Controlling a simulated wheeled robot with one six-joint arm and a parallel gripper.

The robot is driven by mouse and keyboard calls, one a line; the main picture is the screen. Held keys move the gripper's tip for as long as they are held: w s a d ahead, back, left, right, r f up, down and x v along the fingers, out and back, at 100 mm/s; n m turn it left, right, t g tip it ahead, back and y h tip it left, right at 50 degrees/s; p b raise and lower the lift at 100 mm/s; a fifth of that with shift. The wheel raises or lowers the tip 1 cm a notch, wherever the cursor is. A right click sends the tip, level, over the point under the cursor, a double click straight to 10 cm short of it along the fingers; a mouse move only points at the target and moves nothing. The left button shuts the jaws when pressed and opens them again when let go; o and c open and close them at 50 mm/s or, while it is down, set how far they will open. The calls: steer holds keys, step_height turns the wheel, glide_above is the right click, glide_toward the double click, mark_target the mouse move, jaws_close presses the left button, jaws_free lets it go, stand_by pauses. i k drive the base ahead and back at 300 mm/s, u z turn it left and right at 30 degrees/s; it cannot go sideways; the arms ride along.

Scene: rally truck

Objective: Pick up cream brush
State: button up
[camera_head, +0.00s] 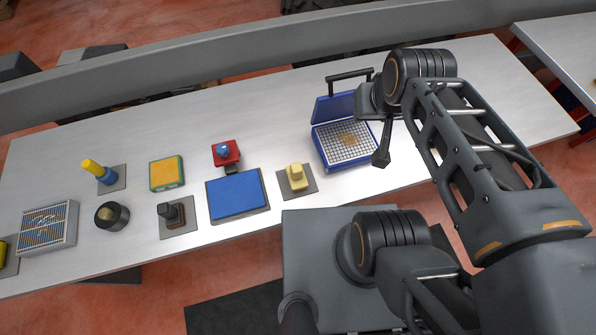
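The cream brush (296,176) is a small pale yellow-cream block with a raised grip on top. It sits on a square grey mat (309,187) near the front edge of the table, between the blue pad and the blue case. My gripper (381,158) hangs over the right side of the blue case, to the right of the brush and apart from it. One dark finger shows, pointing down; whether the fingers are open is hidden from this side.
The open blue case (345,163) with a white grid stands right of the brush. A flat blue pad (237,196) lies to its left, with a red block (226,153) behind it. A dark-handled tool (171,214) stands farther left. The table (265,110) behind is clear.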

mark_target(296, 176)
steer(key=u, duration=1.55)
steer(key=k, duration=0.45)
steer(key=u, duration=0.35)
